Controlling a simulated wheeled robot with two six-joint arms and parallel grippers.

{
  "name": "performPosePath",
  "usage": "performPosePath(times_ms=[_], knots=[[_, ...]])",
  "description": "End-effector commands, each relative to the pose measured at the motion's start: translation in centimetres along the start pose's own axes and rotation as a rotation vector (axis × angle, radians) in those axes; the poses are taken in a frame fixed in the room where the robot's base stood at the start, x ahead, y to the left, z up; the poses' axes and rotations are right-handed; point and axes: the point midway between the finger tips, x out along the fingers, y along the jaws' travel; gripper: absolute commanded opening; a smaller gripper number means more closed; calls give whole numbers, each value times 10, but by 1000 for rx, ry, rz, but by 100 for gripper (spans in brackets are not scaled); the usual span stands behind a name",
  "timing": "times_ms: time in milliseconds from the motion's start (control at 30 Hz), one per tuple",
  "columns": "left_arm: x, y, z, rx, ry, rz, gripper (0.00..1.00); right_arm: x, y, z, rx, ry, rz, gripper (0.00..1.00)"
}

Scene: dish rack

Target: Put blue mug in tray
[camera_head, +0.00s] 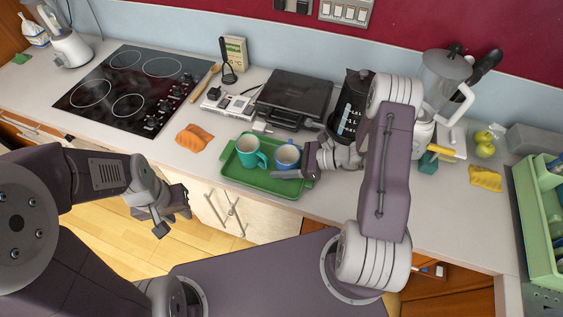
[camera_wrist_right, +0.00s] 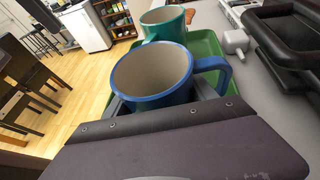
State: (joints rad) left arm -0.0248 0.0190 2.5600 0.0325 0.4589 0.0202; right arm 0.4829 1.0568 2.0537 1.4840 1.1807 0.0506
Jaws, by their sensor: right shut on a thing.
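The blue mug (camera_head: 287,157) is upright over the right part of the green tray (camera_head: 262,186). My right gripper (camera_head: 297,164) comes from the right and is shut on it. In the right wrist view the blue mug (camera_wrist_right: 152,82) is close in front of the gripper, with its handle to the right. I cannot tell whether its base touches the tray. A teal mug (camera_head: 246,150) stands in the tray to its left. My left gripper (camera_head: 172,214) is empty, fingers apart, in front of the counter's edge.
A black grill (camera_head: 298,92) and a dark coffee maker (camera_head: 349,106) stand behind the tray. An orange cloth (camera_head: 195,137) lies to its left, near the black cooktop (camera_head: 128,88). A green dish rack (camera_head: 541,215) is at far right. The counter's front edge is close to the tray.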

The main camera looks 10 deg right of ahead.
Motion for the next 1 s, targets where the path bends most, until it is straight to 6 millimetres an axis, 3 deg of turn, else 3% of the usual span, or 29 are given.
performPosePath(times_ms=[600,633,700,1000], knots=[[5,0,0,0,0,0,30,2,0,-4,-1,-1,0,8],[4,0,0,0,0,0,30,1,0,-3,-1,-1,0,73],[4,0,0,0,0,0,30,1,0,-3,-1,-1,0,90],[4,0,0,0,0,0,30,1,0,-4,0,0,0,90]])
